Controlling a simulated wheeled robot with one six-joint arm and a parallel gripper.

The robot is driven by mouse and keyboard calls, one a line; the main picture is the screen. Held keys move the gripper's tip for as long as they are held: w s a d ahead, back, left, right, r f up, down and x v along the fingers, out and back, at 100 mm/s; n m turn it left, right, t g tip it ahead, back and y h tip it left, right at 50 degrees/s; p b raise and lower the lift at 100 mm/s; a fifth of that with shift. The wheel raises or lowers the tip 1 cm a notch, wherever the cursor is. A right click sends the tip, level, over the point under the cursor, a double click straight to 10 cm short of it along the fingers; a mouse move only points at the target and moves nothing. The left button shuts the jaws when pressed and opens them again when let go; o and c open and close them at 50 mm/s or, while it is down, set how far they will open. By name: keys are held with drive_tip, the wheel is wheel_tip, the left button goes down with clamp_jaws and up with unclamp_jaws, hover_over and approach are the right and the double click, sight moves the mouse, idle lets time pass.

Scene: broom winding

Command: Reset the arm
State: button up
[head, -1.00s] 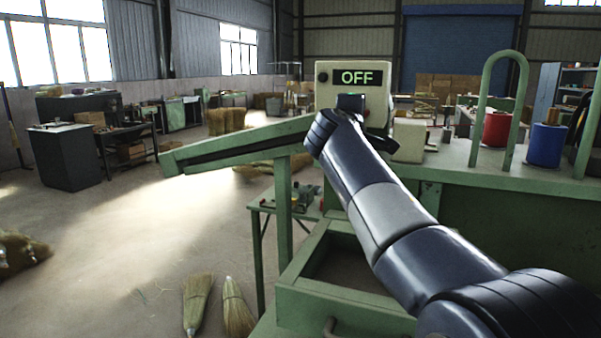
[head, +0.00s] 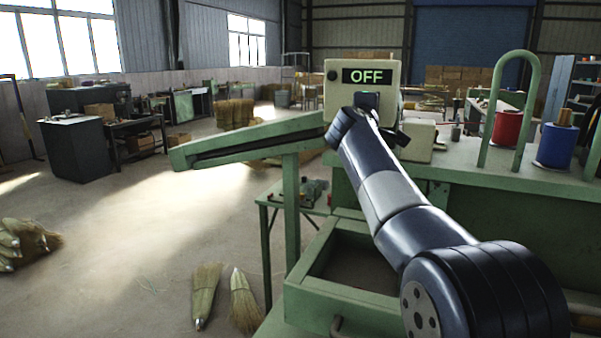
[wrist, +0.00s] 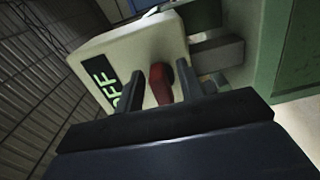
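A cream control box (head: 343,101) stands on the green machine and shows OFF in green letters on a black display (head: 367,76). My arm reaches from the lower right toward the box. My gripper (head: 368,101) is in front of the box's face, partly hidden by my wrist. In the wrist view the box (wrist: 134,48) is tilted, with a red knob (wrist: 160,84) on its face. The two dark fingers of my gripper (wrist: 160,77) stand apart, one on each side of the knob. Gaps show between knob and fingers. Whether anything touches is unclear.
A green sloping arm of the machine (head: 250,140) juts left. An open green tray (head: 310,290) lies below my arm. A red spool (head: 507,127) and a blue spool (head: 557,146) stand right, near a green hoop (head: 533,100). Brooms (head: 206,295) lie on the floor, which is open at left.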

drive_tip(key=b+v, duration=0.3)
drive_tip(key=v, duration=0.7)
drive_tip(key=p+x, duration=0.3)
drive_tip(key=x, duration=0.7)
drive_tip(key=shift+r, duration=0.1)
drive_tip(key=shift+w+r+n+p, duration=0.15)
drive_tip(key=shift+w+n+p, duration=0.2)
drive_tip(key=shift+p, duration=0.45)
drive_tip(key=shift+s+r+n+p, duration=0.2)
drive_tip(key=shift+s+n+p, duration=0.1)
drive_tip(key=shift+n+p, duration=0.65)
drive_tip(key=n+p, duration=0.2)
drive_tip(key=n, duration=0.1)
drive_tip(key=shift+w+r+n+p, duration=0.1)
drive_tip(key=shift+n+p, duration=0.3)
drive_tip(key=shift+a+n+p, duration=0.1)
drive_tip(key=shift+n+p, duration=0.25)
drive_tip(key=shift+n, duration=0.15)
